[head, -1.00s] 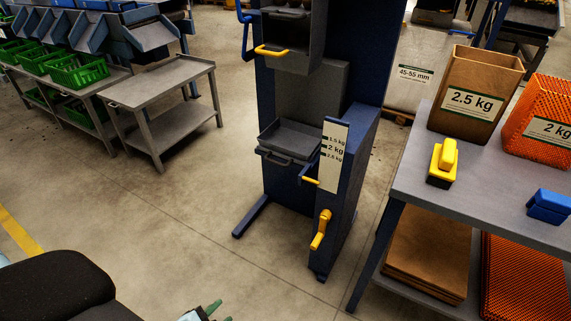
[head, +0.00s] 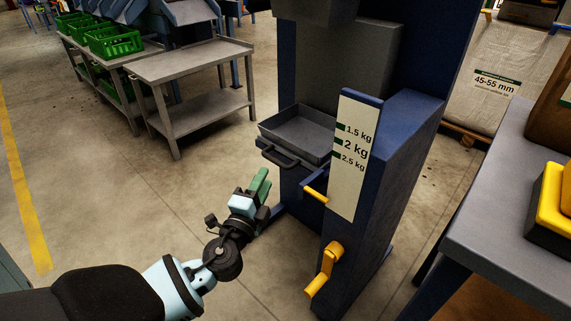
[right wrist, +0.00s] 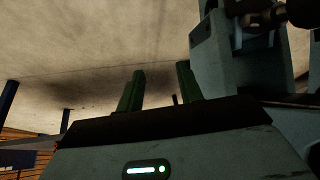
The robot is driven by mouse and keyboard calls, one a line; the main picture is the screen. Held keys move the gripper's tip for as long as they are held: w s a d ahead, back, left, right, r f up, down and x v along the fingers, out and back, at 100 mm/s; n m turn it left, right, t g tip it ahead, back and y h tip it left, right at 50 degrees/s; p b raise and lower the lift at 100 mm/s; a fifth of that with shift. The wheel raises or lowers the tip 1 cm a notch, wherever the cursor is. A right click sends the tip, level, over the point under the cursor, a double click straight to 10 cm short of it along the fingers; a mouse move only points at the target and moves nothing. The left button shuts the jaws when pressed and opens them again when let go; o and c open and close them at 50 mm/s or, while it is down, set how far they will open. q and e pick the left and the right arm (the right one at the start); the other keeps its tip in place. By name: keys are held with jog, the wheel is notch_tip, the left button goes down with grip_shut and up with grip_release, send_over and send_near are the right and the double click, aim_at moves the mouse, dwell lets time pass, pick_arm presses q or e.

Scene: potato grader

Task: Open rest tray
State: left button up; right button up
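The rest tray (head: 302,133) is a shallow grey metal tray on the front of the blue grader machine, in the middle of the head view. A dark bar handle (head: 279,157) sits on its front edge. My left gripper (head: 262,181), with green fingers, is below and left of the handle and apart from it. Its fingers are seen nearly edge-on, so their gap is unclear. My right gripper shows only in the right wrist view (right wrist: 158,88); its two green fingers stand apart with nothing between them.
A weight scale plate (head: 351,155), a yellow-handled lever (head: 315,195) and a yellow crank (head: 325,270) are right of the tray. A grey bench (head: 500,210) stands at the right. A grey side table (head: 190,62) is behind left. The floor between is clear.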

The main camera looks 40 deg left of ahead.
aim_at(274, 158)
pick_arm(q)
jog(key=x, duration=0.7)
jog(key=shift+w+a+r, duration=0.15)
jog(key=shift+w+a, duration=0.05)
jog(key=shift+w, duration=0.05)
pick_arm(e)
jog(key=shift+s+f, duration=0.25)
jog(key=shift+s, duration=0.2)
pick_arm(q)
jog(key=c, duration=0.7)
grip_shut()
pick_arm(e)
jog(key=shift+s+r, duration=0.1)
jog(key=shift+s, duration=0.05)
jog(key=shift+s, duration=0.15)
